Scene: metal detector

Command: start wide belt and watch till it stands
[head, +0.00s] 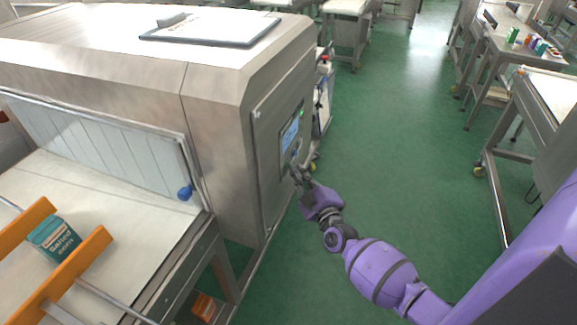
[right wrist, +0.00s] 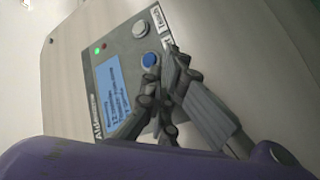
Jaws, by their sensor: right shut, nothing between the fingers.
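The wide belt (head: 110,225) runs into the steel metal detector (head: 215,120) at the left. A teal carton (head: 53,238) stands on it between orange guide rails. The control panel (head: 290,135) is on the machine's right side. In the right wrist view the panel shows a lit blue screen (right wrist: 122,83), a blue button (right wrist: 149,60), a grey-white button (right wrist: 140,28), and green and red lights. My right gripper (head: 297,170) is shut and empty, its fingertips (right wrist: 160,80) close by the blue button. I cannot tell whether they touch it. My left gripper is not in view.
A clipboard (head: 212,27) lies on top of the machine. Steel tables (head: 515,45) with small coloured items stand at the right. The green floor (head: 410,130) between is clear. A blue knob (head: 185,193) sits by the flap curtain (head: 100,145).

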